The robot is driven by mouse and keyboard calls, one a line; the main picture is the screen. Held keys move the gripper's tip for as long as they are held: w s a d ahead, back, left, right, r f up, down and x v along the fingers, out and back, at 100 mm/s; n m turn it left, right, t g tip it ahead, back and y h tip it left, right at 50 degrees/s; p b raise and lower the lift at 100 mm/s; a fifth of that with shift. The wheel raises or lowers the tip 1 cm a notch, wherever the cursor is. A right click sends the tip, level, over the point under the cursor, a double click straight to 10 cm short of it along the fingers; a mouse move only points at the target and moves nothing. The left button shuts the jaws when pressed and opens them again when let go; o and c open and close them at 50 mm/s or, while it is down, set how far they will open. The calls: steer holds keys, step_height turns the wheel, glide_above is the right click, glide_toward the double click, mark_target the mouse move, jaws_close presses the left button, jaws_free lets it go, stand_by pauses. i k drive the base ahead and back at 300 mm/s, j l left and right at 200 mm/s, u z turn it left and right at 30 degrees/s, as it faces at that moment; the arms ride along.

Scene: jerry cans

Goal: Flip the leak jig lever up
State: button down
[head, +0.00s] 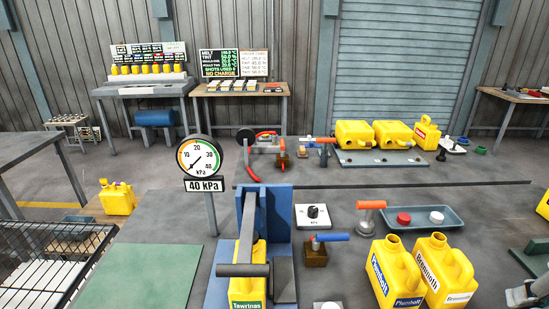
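The leak jig (280,212) is a blue upright fixture at the bench front. A yellow can labelled Tawrinas (247,287) stands in it. A grey bar (249,215) slopes down the jig's face to a grey crossbar (243,270) lying level in front of the can. Right of the jig, a blue-handled lever (330,238) lies about level on a brown block (316,257). Which of these is the jig lever is not marked. A grey metal part at the lower right edge looks like my gripper (524,294). It is cut off by the frame, far right of the jig, touching neither lever.
A pressure gauge (198,158) over a 40 kPa plate stands left of the jig. An orange-handled tool (370,213), a blue tray (453,224) with caps, and Plumhall (382,278) and Bramnorth-like (440,272) cans stand to the right. A green mat (150,277) is clear.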

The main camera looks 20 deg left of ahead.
mark_target(245, 266)
steer(key=u, duration=1.25)
